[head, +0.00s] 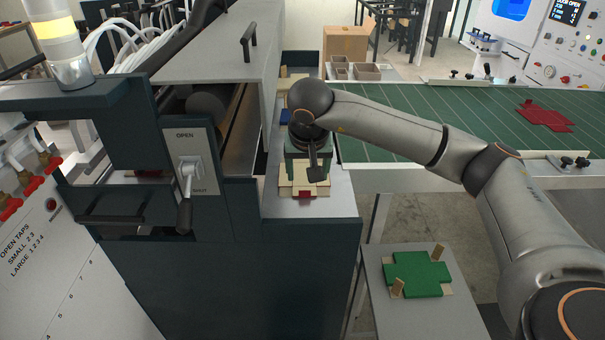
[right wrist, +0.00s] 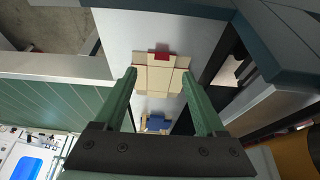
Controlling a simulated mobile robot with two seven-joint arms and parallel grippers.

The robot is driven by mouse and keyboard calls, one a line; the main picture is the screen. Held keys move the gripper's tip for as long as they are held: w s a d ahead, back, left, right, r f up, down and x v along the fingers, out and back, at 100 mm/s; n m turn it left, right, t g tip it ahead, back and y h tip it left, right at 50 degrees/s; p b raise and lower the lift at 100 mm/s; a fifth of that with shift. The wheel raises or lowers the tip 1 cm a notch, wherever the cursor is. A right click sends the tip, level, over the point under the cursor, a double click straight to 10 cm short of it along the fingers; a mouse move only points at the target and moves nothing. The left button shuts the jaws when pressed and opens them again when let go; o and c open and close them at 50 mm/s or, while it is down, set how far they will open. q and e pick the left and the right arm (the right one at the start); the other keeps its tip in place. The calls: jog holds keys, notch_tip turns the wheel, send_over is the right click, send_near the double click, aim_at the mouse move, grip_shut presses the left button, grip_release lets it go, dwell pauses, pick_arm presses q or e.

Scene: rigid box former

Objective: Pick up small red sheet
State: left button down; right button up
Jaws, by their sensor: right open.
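My right gripper (head: 305,172) hangs over the pale shelf beside the machine; in the right wrist view its two green fingers (right wrist: 159,74) are apart with nothing held between them. Below it lies a beige cross-shaped board (head: 291,188), which also shows in the right wrist view (right wrist: 160,80). A small red piece (head: 305,194) shows at the board's near edge and in the right wrist view (right wrist: 161,55); how much lies under the board is hidden. A separate red cross-shaped sheet (head: 545,116) lies flat on the green table at the right. My left gripper is out of view.
A green cross-shaped sheet (head: 418,273) with beige tabs lies on a small grey stand (head: 395,322). A blue piece (right wrist: 157,123) lies farther along the shelf. The machine body with its lever (head: 186,180) borders the shelf on the left. The green table (head: 400,105) is mostly clear.

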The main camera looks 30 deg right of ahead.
send_near(305, 195)
notch_tip(305, 195, down, 2)
jog(key=shift+d+f, duration=0.1)
jog(key=shift+d, duration=0.05)
jog(key=shift+w+p+x, duration=0.2)
jog(key=shift+p+x, duration=0.2)
jog(key=shift+x, duration=0.95)
jog(key=shift+w+p+x, duration=0.2)
jog(key=shift+p+x, duration=0.15)
jog(key=shift+x, duration=1.05)
jog(key=shift+r, duration=0.25)
jog(key=shift+c, duration=0.4)
grip_shut()
